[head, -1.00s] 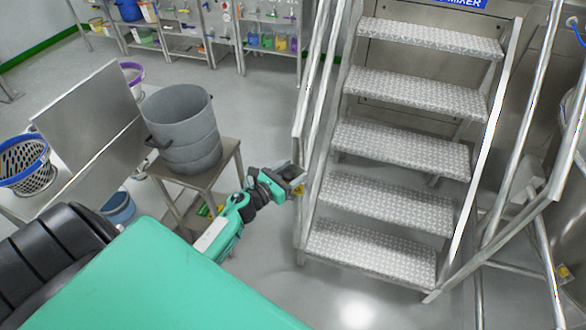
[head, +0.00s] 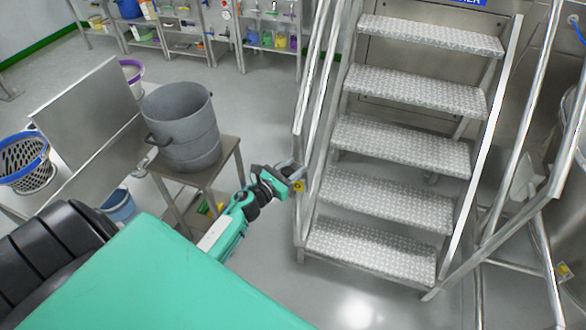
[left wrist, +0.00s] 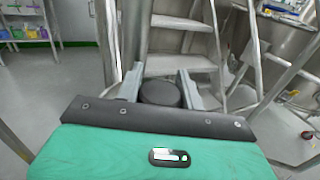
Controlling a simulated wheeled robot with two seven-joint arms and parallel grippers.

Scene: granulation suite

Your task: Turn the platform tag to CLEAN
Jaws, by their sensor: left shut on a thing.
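A small yellow tag (head: 299,186) hangs at the left rail of the metal platform steps (head: 390,145). Its lettering is too small to read. My left gripper (head: 294,174) is at the rail, right by the tag, and is shut on it. In the left wrist view the gripper's two grey fingers (left wrist: 161,80) stand on either side of a dark round piece (left wrist: 160,93), with the steps behind. The tag's face is not visible there. My right gripper is in neither view.
A grey drum (head: 180,125) stands on a steel stand (head: 228,150) left of the arm. Shelves (head: 270,25) line the back. The floor between stand and steps is mostly clear.

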